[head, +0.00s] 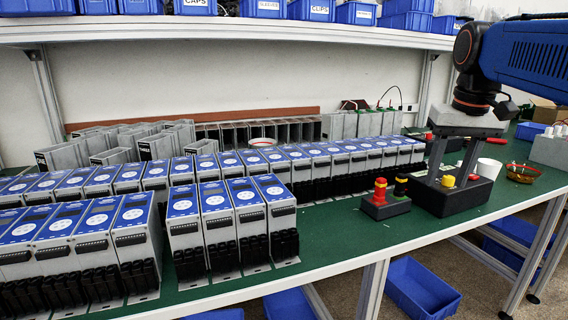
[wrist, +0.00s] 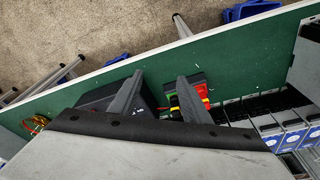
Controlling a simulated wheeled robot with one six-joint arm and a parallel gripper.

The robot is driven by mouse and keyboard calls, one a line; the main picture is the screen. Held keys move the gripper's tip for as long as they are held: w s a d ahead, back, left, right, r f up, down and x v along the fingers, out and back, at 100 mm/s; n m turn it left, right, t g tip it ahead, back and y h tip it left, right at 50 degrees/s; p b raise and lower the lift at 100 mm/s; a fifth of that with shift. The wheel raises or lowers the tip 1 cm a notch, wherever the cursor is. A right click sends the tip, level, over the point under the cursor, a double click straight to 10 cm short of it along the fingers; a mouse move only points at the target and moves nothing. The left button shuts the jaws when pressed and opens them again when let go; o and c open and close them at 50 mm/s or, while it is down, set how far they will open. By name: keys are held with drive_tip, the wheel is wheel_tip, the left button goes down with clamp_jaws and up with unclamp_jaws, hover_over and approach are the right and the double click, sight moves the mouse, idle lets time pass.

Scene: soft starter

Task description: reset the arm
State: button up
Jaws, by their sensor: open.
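My gripper (head: 450,178) hangs at the end of my blue and black arm, on the right in the head view. Its two grey fingers point down and stand apart, with nothing seen held between them. In the wrist view the fingers (wrist: 160,78) reach up over the green bench. The fingers overlap a black box (head: 462,200) with a yellow button in the head view; I cannot tell whether they touch it. A small box with red and yellow-black knobs (head: 385,207) stands just left of it, and shows near the right finger in the wrist view (wrist: 196,100).
Rows of blue-and-white soft starters (head: 217,220) fill the left and middle of the green bench (head: 340,232). A shelf with blue bins (head: 310,10) runs above. The front right of the bench is bare.

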drive_tip(key=s+a+f+n+t, duration=0.1)
drive_tip(key=s+a+f, duration=0.2)
drive_tip(key=s+f, duration=0.5)
drive_tip(key=s+a+f+t, duration=0.1)
drive_tip(key=s+a+f, duration=0.2)
drive_tip(key=s+f, duration=0.6)
wheel_tip(320, 180, down, 8)
drive_tip(key=shift+s+f+n+t, duration=0.2)
drive_tip(key=shift+n+t, duration=0.1)
drive_tip(key=shift+n, duration=0.1)
